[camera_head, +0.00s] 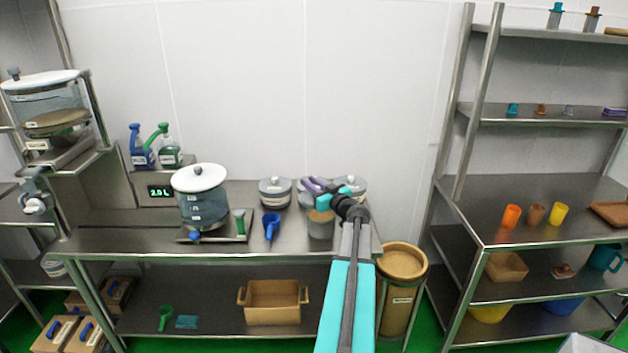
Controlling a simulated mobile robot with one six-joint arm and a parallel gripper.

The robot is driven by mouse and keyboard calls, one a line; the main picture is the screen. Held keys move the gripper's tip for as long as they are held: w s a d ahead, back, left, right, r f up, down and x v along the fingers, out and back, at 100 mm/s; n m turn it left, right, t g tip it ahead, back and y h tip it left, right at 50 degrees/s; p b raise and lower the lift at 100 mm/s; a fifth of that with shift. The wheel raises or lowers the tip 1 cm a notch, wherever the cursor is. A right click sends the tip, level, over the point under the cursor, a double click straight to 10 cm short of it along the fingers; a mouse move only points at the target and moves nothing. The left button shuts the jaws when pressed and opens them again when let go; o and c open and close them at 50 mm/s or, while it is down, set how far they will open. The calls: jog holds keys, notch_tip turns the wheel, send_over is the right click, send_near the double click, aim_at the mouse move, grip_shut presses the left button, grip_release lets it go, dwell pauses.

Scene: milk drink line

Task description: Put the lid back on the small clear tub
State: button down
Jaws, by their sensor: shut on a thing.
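A small clear tub (320,229) stands near the front edge of the counter, and its top looks open with brownish contents showing. My gripper (328,195), with teal fingers, is just above and behind that tub in the picture. It is shut on a purple piece (313,184) at its fingertips. The piece is small and partly covered by the fingers, so I cannot tell whether it is the tub's lid or a tool. Two grey-lidded tubs, one on the left (275,192) and one on the right (353,184), stand behind. Another tub (304,200) there is partly hidden by my gripper.
A large clear container with a white lid (200,200) stands left on the counter (130,242), with a blue scoop (271,226) and a green scoop (240,223) beside it. A tan bin (402,262) stands past the counter's right end. The front left counter is bare.

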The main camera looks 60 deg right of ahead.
jog(key=shift+s+d+r+h, duration=0.25)
jog(key=shift+s+d, duration=0.25)
jog(key=shift+d, duration=0.25)
jog(key=shift+f, duration=0.2)
notch_tip(320, 180, down, 4)
jog(key=b, duration=0.5)
jog(key=shift+f+b, duration=0.1)
jog(key=shift+b, duration=0.25)
jog(key=shift+f, duration=0.95)
jog(key=shift+p, duration=1.2)
dwell(0.9)
jog(key=shift+f+p, duration=0.2)
jog(key=shift+p, duration=0.8)
dwell(1.9)
